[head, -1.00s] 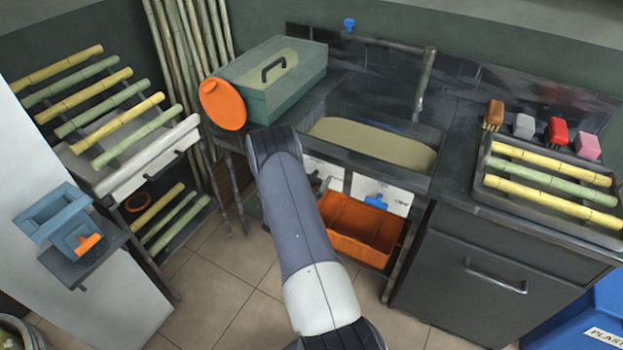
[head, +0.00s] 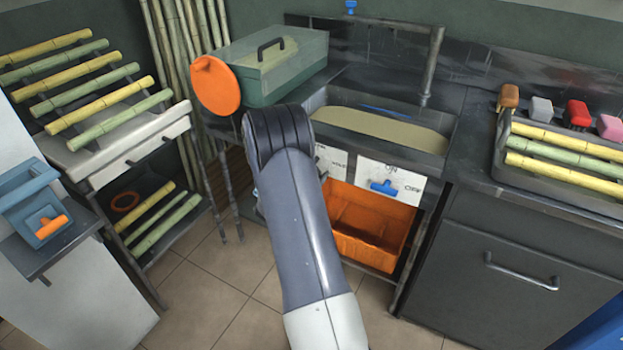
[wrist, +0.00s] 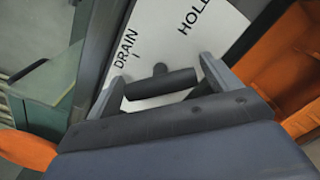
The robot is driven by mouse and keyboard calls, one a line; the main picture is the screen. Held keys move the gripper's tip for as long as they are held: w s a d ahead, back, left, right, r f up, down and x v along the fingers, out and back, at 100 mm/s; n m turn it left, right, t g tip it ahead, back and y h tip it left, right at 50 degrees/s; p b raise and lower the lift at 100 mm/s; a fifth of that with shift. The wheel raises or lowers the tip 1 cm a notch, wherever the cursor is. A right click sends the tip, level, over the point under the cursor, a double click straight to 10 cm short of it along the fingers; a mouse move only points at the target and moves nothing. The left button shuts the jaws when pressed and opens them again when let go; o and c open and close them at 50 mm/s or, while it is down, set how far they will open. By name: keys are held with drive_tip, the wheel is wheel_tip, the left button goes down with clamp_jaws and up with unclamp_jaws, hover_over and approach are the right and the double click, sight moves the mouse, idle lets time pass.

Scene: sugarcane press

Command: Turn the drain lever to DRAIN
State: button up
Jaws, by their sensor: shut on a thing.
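The drain lever (wrist: 165,84) is a dark round bar with a short stub, in front of a white plate (wrist: 205,22) marked DRAIN and HOLD in the wrist view. My gripper (wrist: 163,72) is shut on the lever, one finger at each end of the bar. The stub points between the two words, nearer DRAIN; the exact setting is hard to tell. In the head view my arm hides the gripper and lever, and only part of the white plate (head: 337,161) shows beside it.
A second white plate with a blue handle (head: 383,187) is to the right, above an orange bin (head: 370,222). The press basin (head: 380,125) is above. A green box (head: 285,75) and an orange disc (head: 215,85) are at the left. Floor (head: 200,275) is clear in front.

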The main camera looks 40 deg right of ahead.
drive_tip(key=m+b, duration=0.2)
drive_tip(key=b, duration=0.2)
drive_tip(key=m+b, duration=0.2)
drive_tip(key=b, duration=0.3)
drive_tip(key=f+m+b, duration=0.1)
drive_tip(key=m+b, duration=0.1)
drive_tip(key=b, duration=0.2)
drive_tip(key=shift+s+m+b, duration=0.1)
drive_tip(key=shift+m+b, duration=0.3)
drive_tip(key=m+b, duration=0.1)
drive_tip(key=b, duration=0.1)
drive_tip(key=m+b, duration=0.1)
drive_tip(key=b, duration=0.1)
drive_tip(key=shift+r, duration=0.25)
drive_tip(key=shift+r+m+b, duration=0.15)
drive_tip(key=shift+m+b, duration=0.25)
drive_tip(key=shift+b, duration=0.15)
drive_tip(key=o, duration=0.9)
drive_tip(key=shift+c, duration=0.2)
drive_tip(key=p+v, duration=0.2)
drive_tip(key=v, duration=0.8)
drive_tip(key=shift+a, duration=0.35)
drive_tip(key=shift+s, duration=0.1)
